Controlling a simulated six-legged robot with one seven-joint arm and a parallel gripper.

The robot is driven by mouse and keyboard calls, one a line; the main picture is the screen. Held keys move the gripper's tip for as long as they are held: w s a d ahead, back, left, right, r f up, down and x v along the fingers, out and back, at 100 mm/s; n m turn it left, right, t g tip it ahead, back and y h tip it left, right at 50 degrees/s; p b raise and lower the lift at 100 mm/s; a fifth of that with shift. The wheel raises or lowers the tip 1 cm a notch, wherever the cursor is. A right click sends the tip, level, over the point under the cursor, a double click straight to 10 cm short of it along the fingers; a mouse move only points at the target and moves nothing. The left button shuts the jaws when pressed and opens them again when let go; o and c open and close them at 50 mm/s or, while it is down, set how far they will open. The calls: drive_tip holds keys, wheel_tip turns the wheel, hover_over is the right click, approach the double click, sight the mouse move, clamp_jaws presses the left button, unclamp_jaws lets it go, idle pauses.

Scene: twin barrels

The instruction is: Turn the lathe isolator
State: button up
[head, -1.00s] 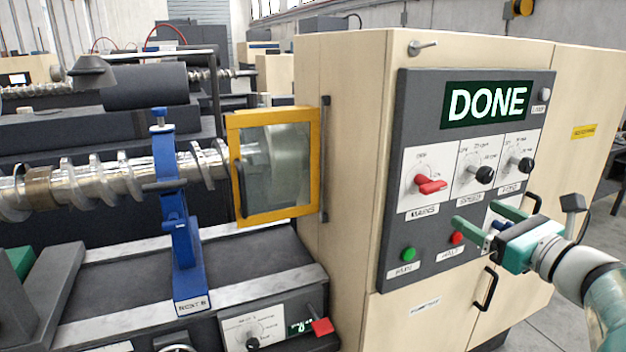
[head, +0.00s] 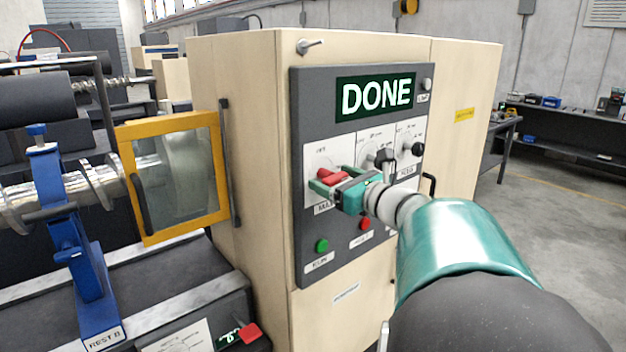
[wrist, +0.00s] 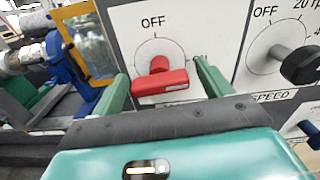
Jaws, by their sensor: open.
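The lathe isolator is a red rotary handle (head: 330,176) on a white plate at the left of the control panel. In the wrist view the red handle (wrist: 161,85) lies nearly level, with its end towards the ON mark at the right; OFF is printed above it. My gripper (head: 328,183) is at the handle. In the wrist view my gripper (wrist: 160,82) is open, with one green finger on each side of the handle and a gap showing on both sides. In the head view my gripper hides part of the handle and its label.
The panel (head: 365,235) shows DONE on its display (head: 375,96). Black speed knob (wrist: 300,65) sits right of the handle. Green button (head: 321,245) and red button (head: 364,223) are below. A yellow-framed guard (head: 180,180) stands left of the cabinet.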

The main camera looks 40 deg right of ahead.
drive_tip(key=c, duration=1)
drive_tip(key=shift+n, duration=0.4)
drive_tip(key=n, duration=0.3)
drive_tip(key=shift+w+n, duration=0.1)
drive_tip(key=shift+n, duration=0.3)
drive_tip(key=n, duration=0.3)
drive_tip(key=shift+n, duration=0.3)
drive_tip(key=n, duration=0.4)
drive_tip(key=shift+n, duration=2.3)
